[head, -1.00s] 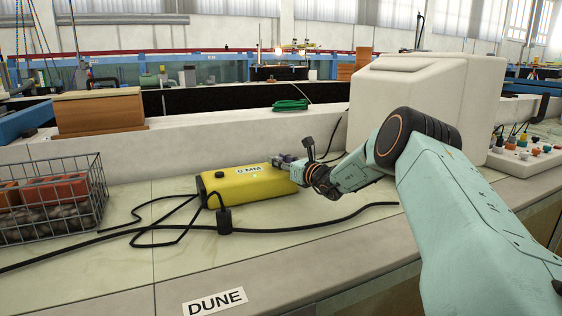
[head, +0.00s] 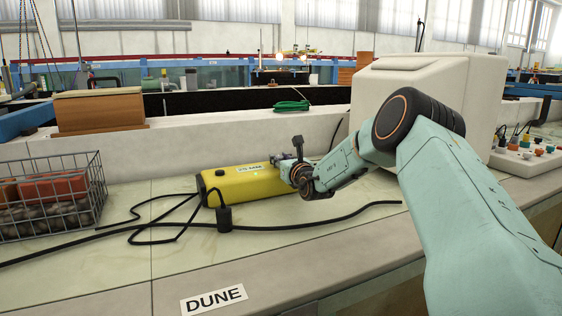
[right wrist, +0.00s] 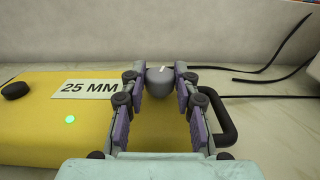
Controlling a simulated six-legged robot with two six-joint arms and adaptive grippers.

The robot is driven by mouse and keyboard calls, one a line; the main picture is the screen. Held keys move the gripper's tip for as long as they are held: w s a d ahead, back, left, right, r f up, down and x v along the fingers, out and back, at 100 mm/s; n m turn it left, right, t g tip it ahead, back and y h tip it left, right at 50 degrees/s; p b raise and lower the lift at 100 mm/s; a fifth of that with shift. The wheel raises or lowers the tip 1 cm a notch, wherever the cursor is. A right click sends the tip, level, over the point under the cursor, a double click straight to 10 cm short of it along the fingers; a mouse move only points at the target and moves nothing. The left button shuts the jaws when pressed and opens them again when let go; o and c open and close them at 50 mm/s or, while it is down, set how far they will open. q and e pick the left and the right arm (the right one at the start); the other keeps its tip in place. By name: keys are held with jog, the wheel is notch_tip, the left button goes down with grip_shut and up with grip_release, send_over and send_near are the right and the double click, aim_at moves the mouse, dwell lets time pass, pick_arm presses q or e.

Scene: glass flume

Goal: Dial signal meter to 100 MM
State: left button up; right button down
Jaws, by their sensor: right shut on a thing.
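The yellow signal meter (head: 240,186) lies on the pale bench top. Its white label (right wrist: 88,88) reads "25 MM" in the right wrist view, and a green light (right wrist: 70,119) glows below it. A round grey dial knob (right wrist: 160,80) with a white mark stands at the meter's right part. My right gripper (right wrist: 160,84) is shut on the knob, one finger on each side. In the head view the right gripper (head: 290,172) is at the meter's right end and hides the knob. My left gripper is in neither view.
A wire basket (head: 98,183) of bricks and stones stands at the left. Black cables (head: 160,225) run over the bench beside the meter. A large cream case (head: 425,85) stands at the back right. A "DUNE" label (head: 213,299) lies at the front edge.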

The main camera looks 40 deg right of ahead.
jog(key=shift+r, duration=0.15)
jog(key=c, duration=1)
grip_release()
jog(key=shift+a, duration=0.1)
jog(key=shift+c, duration=0.2)
jog(key=shift+o, duration=0.3)
jog(key=v, duration=1.2)
